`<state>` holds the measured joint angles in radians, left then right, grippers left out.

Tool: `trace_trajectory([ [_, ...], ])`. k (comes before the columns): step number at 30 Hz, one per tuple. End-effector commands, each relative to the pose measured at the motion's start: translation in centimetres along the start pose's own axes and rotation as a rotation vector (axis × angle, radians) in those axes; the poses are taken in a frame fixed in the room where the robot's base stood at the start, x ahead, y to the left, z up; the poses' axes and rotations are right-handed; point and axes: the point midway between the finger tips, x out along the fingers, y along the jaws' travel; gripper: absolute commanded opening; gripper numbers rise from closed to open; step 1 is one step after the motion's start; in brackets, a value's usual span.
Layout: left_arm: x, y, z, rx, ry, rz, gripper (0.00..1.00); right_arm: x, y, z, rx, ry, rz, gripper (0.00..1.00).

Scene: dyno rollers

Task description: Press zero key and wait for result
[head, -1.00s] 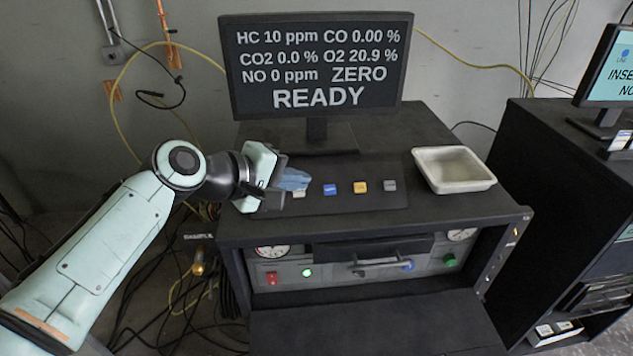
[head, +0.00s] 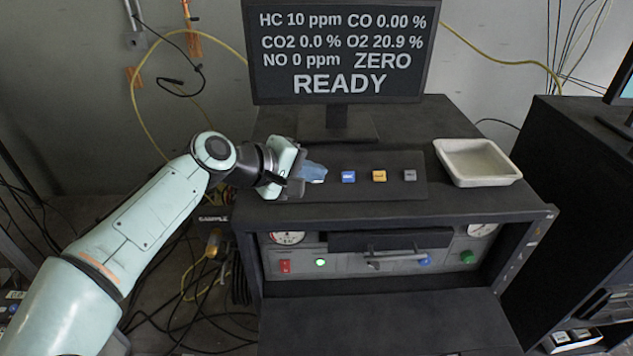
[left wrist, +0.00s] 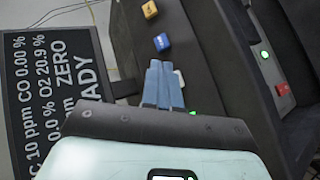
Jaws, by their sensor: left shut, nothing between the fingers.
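The monitor (head: 338,50) reads HC 10 ppm, CO 0.00 %, CO2 0.0 %, O2 20.9 %, NO 0 ppm, ZERO and READY. A row of keys lies on the black panel (head: 410,188) below it: a white key (head: 319,181), a blue key (head: 348,176), a yellow key (head: 379,175) and a grey key (head: 410,174). Their labels are too small to read. My left gripper (head: 314,171) is shut and empty, its blue fingertips at the white key and partly hiding it. The left wrist view shows the fingers (left wrist: 163,84) beside the white key (left wrist: 180,78); contact is unclear. My right gripper is out of view.
A white tray (head: 477,145) stands on the cabinet right of the keys. Gauges, a red switch (head: 285,266), a lit green lamp (head: 321,262) and a handle (head: 395,256) are on the front below. Another dark cabinet (head: 575,190) stands at the right. Cables hang at the left.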

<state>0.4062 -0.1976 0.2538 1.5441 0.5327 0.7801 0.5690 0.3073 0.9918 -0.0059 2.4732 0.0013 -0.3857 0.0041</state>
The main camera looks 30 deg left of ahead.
Motion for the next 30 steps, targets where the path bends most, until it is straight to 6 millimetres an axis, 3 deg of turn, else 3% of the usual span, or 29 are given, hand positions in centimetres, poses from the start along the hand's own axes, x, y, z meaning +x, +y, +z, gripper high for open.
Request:
trace_trajectory([
  [9, 1.6, -1.2, -1.2, 0.0, -0.001, 0.0, 0.0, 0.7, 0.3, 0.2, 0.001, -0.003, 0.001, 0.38],
  [30, 1.7, -1.2, -1.2, 0.0, 0.0, 0.0, 0.0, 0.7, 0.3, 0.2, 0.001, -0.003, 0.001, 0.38],
])
